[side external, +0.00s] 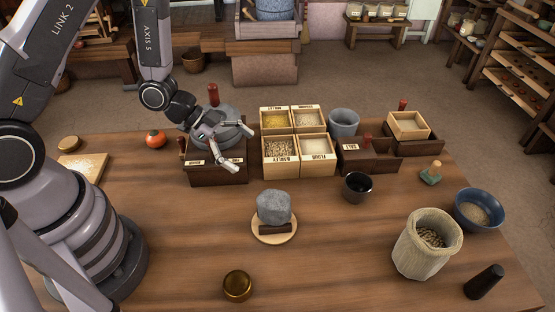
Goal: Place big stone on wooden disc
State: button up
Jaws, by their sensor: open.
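The big stone (273,206), a rough grey lump, is in the middle of the table. It is over the round pale wooden disc (262,240), with a small dark brown block (276,229) at its front. I cannot tell whether the stone rests on the disc itself or partly on the block. My gripper (239,149) is open and empty, up and to the left of the stone and well apart from it. It hangs over a dark wooden box (218,176) with a round grey stone piece (225,114) behind the fingers.
Grain boxes (299,169) stand behind the stone. A dark cup (357,187), a grain sack (426,244) and a blue bowl (479,208) are to the right. A brass pot (237,284) is in front. The table left of the disc is clear.

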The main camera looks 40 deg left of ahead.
jog(key=a+r+n+t+y, duration=0.1)
jog(key=a+r+n+y, duration=0.4)
jog(key=r, duration=0.4)
jog(key=a+r+n+t+y, duration=0.15)
jog(key=a+r+y, duration=0.25)
jog(key=a+r, duration=0.45)
jog(key=s+d+r+n+g, duration=0.1)
jog(key=s+r+n, duration=0.2)
jog(key=s, duration=0.6)
jog(key=s+d+r+n+g, duration=0.1)
jog(key=s+r+n, duration=0.3)
jog(key=s+r, duration=0.3)
jog(key=shift+s+d+h, duration=0.25)
jog(key=shift+s+h, duration=0.05)
jog(key=shift+s, duration=0.6)
